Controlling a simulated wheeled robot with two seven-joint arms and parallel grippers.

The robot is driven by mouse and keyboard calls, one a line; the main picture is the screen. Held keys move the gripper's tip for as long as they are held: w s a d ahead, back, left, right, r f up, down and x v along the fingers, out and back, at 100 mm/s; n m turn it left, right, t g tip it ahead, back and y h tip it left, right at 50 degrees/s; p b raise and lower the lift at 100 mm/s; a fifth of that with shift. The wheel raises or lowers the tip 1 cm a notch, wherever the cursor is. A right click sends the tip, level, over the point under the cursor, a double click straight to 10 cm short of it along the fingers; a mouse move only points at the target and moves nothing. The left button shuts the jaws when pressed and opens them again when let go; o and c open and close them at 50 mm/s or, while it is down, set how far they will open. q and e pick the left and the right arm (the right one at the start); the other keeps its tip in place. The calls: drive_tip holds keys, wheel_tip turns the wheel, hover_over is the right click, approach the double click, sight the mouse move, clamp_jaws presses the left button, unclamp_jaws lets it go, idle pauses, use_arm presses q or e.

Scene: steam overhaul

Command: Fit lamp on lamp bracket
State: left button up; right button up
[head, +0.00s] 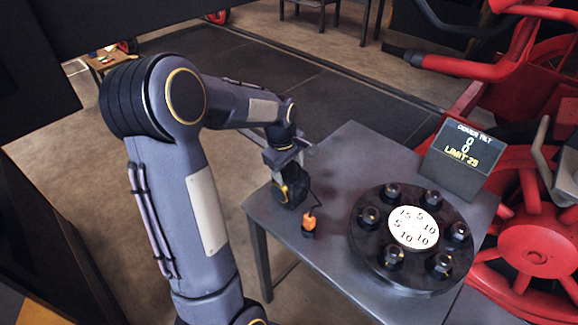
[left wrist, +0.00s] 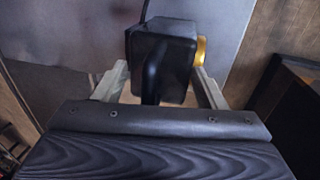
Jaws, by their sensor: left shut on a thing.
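My left gripper (head: 287,176) is shut on a dark boxy thing, which looks like the lamp (head: 291,196), above the left part of the grey table. In the left wrist view the lamp (left wrist: 168,50) is a black box with a brass-coloured part on its right side. The pale fingers of the left gripper (left wrist: 160,88) stand on either side of it. Whether the lamp's underside touches the table cannot be told. I cannot make out a lamp bracket for certain. My right gripper is not in view.
The grey table (head: 345,150) carries a small orange and black object (head: 309,222), a black round plate with several knobs and a white numbered disc (head: 412,228), and a dark sign (head: 462,158). Red wheeled machinery (head: 535,245) stands close at the right. The table's back-left part is clear.

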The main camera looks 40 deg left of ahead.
use_arm(q)
drive_tip(key=shift+f, duration=0.2)
drive_tip(key=o, duration=1.3)
drive_tip(key=shift+r, duration=0.1)
